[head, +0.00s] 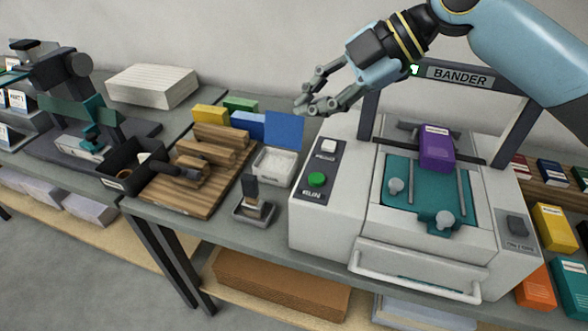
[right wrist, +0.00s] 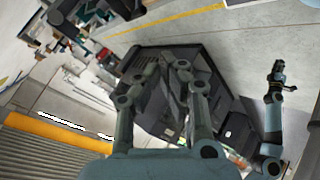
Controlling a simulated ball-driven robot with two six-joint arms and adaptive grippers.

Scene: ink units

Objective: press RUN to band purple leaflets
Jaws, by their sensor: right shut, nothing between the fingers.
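The white bander (head: 330,225) stands on the right part of the bench under a dark frame with a BANDER sign (head: 460,77). A stack of purple leaflets (head: 437,150) sits upright at the back of its teal bed (head: 425,190). The green RUN button (head: 317,180) is on the dark panel at the machine's left, below a white button (head: 328,146). My right gripper (head: 312,104) is shut and empty, above and behind the panel, apart from both buttons. Its fingers also show in the right wrist view (right wrist: 165,72). A blue-grey arm (right wrist: 272,120) there may be my left one; its gripper is too small to read.
Left of the bander are a white tray with a blue lid (head: 272,165), a small stamp (head: 253,203) and a wooden board (head: 175,195) with wood blocks. Coloured packs (head: 555,228) lie to the right.

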